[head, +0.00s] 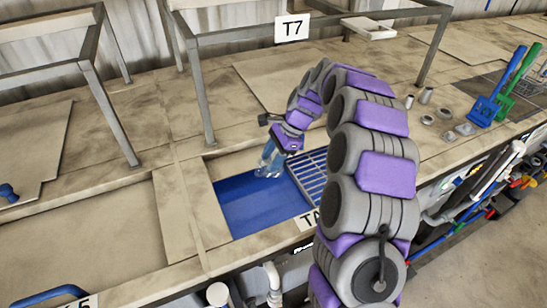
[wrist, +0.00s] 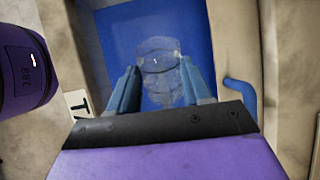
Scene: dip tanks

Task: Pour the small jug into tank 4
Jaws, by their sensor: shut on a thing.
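A small clear jug (head: 268,166) is held in my gripper (head: 272,155) above the blue-lined tank (head: 248,212) in the head view. In the wrist view the jug (wrist: 158,68) sits between the two blue fingers of my gripper (wrist: 160,82), with the blue tank floor (wrist: 113,45) behind it. I cannot tell how far the jug is tilted or what it holds.
A blue slatted grate (head: 313,170) lies at the tank's right side. A label ending in 5 (head: 80,303) marks the left neighbour. A metal frame (head: 202,95) with a T7 sign (head: 292,27) stands behind. Blue and green scoops (head: 487,108) stand at the right.

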